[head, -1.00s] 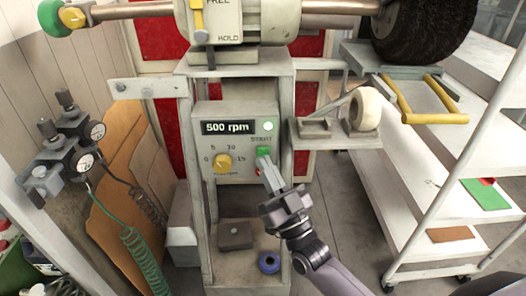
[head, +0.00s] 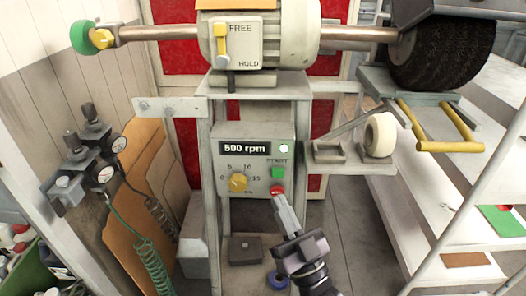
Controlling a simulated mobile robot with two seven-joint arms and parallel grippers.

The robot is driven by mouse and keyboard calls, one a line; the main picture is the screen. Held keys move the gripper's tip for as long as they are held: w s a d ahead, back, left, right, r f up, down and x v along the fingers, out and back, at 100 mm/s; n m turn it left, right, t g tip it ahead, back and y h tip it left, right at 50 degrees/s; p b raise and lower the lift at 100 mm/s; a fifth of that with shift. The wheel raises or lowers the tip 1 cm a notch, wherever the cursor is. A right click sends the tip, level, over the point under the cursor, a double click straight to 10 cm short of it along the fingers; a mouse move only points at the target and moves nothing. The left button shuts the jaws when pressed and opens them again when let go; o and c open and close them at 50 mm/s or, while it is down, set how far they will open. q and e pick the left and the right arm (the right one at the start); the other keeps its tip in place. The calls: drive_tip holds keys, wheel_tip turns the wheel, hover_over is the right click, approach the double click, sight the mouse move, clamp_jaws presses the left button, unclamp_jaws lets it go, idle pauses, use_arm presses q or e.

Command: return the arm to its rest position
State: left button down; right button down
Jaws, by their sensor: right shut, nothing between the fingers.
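My right gripper (head: 284,206) is shut and empty. Its fingertips are in front of the lower right of the control panel (head: 230,164), close below the red button (head: 277,190); I cannot tell whether they touch it. The green start button (head: 278,172) is just above and uncovered. The display (head: 245,148) reads 500 rpm, with a pale green lamp (head: 284,148) beside it. A yellow dial (head: 238,182) is on the panel's left. My left gripper is not in view.
The motor (head: 285,35) with a FREE/HOLD lever (head: 221,40) sits above the panel. A black brush (head: 430,50) is on the shaft's right end. A yellow handle (head: 440,140) and white wheel (head: 380,135) stick out at right. Gauges (head: 105,174) and hoses are at left.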

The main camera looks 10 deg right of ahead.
drive_tip(key=s+d+f+g+h+p, duration=0.2)
drive_tip(key=s+d+f+g+p, duration=0.1)
drive_tip(key=s+f+g, duration=0.4)
drive_tip(key=s+d+f+g+h+p, duration=0.2)
drive_tip(key=s+d+f+g+p, duration=0.1)
drive_tip(key=s+f+g, duration=0.4)
wheel_tip(320, 180, down, 3)
drive_tip(key=shift+s+d+f+m+p, duration=0.15)
drive_tip(key=shift+s+d+m+p, duration=0.2)
drive_tip(key=shift+s, duration=0.3)
